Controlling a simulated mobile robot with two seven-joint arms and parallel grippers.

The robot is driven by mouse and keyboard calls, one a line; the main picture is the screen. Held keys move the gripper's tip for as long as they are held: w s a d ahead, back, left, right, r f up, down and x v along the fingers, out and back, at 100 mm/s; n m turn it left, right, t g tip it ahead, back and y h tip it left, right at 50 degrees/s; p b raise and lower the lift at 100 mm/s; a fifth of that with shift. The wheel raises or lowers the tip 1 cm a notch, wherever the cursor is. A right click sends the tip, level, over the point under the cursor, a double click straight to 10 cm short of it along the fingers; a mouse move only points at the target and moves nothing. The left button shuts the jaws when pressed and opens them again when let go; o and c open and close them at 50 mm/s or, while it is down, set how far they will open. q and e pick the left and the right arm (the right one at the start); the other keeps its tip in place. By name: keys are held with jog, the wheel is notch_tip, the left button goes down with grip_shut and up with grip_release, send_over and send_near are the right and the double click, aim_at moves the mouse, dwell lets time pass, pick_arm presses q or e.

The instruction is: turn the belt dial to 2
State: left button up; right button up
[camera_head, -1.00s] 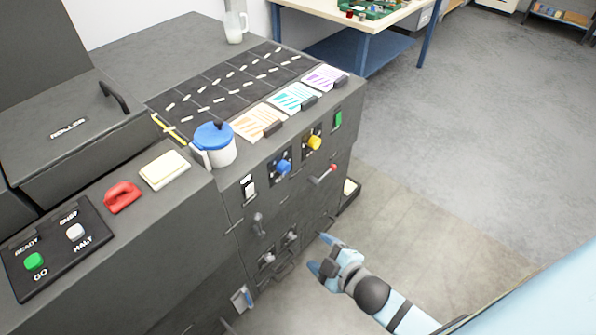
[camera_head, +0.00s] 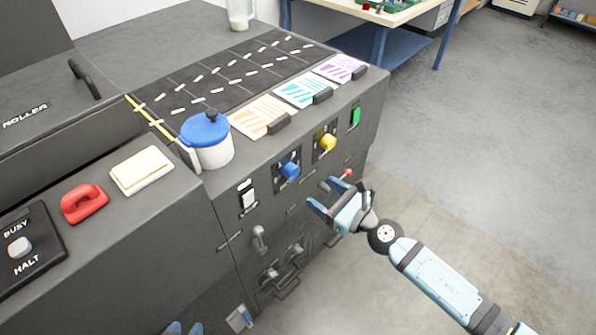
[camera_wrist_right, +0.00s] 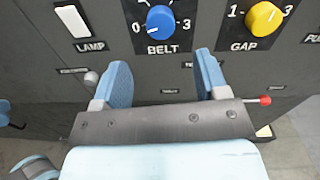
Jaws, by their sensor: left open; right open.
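The belt dial is a blue knob (camera_head: 289,170) on the machine's front panel. In the right wrist view the dial (camera_wrist_right: 160,19) sits above the label BELT, with 0 at its left and 3 at its right; a pale mark on the knob lies towards 0. My right gripper (camera_head: 322,196) is open and empty, below and right of the dial. In the right wrist view my right gripper (camera_wrist_right: 161,68) has its fingers apart, below the dial and not touching it.
The yellow GAP knob (camera_head: 327,142) is right of the dial, and the white LAMP switch (camera_head: 247,196) is left of it. A red-tipped lever (camera_head: 347,173) is close behind my right gripper. A blue-lidded pot (camera_head: 208,140) stands on the ledge above.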

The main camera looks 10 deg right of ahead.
aim_at(295, 174)
jog(key=x, duration=0.9)
jog(key=shift+p, duration=0.35)
jog(key=c, duration=0.9)
